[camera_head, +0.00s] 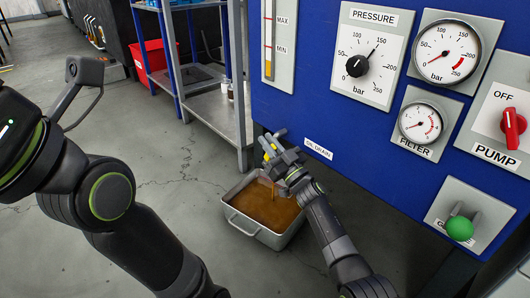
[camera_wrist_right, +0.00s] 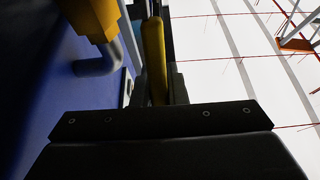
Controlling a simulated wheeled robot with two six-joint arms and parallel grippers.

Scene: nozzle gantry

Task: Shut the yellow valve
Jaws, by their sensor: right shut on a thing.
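The yellow valve (camera_head: 268,147) sits low at the corner of the blue cabinet, by the label "OIL DRAIN", mostly hidden by my right gripper (camera_head: 284,160). My right gripper is shut on the valve's yellow handle. In the right wrist view the yellow handle (camera_wrist_right: 154,60) lies lengthwise between the dark fingers. The yellow valve body (camera_wrist_right: 92,18) with a grey bent spout (camera_wrist_right: 98,62) shows at the top left there. A thin brown stream appears to fall into the metal pan (camera_head: 240,222) of brown oil below. My left gripper is out of view; only its arm shows.
The blue cabinet (camera_head: 290,100) carries a pressure knob (camera_head: 357,66), two gauges, a red pump switch (camera_head: 513,127) and a green-knobbed lever (camera_head: 459,228). A metal shelf (camera_head: 215,105) and a red bin (camera_head: 152,60) stand behind. The floor left of the pan is clear.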

